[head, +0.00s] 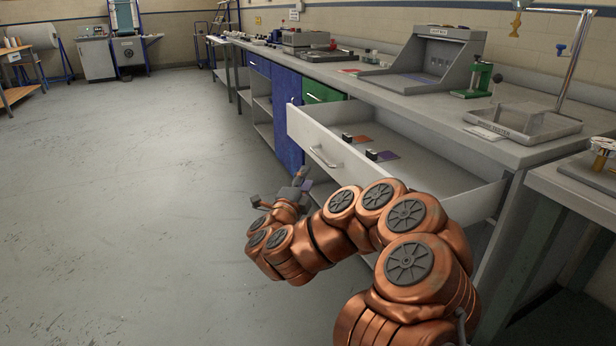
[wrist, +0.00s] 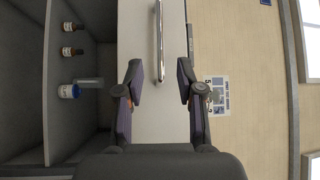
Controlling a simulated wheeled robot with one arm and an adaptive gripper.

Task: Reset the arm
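My gripper (head: 281,190) is at the end of my copper-coloured arm, low in front of the bench and to the left of the open drawer. In the wrist view my gripper (wrist: 161,82) has its two dark fingers spread wide with nothing between them. The pale drawer front (wrist: 150,110) and its metal handle (wrist: 159,40) show beyond the gap, apart from the fingers. In the head view the drawer (head: 330,146) is pulled out, with its handle (head: 324,158) on the front. My forearm crosses before the drawer's near end and hides part of it.
Two small dark blocks beside red and purple swatches, such as the purple swatch (head: 388,155), lie in the drawer. The long bench (head: 420,95) holds instruments and a green press (head: 478,80). Bottles and a jar (wrist: 68,91) stand on shelving. Floor at left (head: 130,200) is clear.

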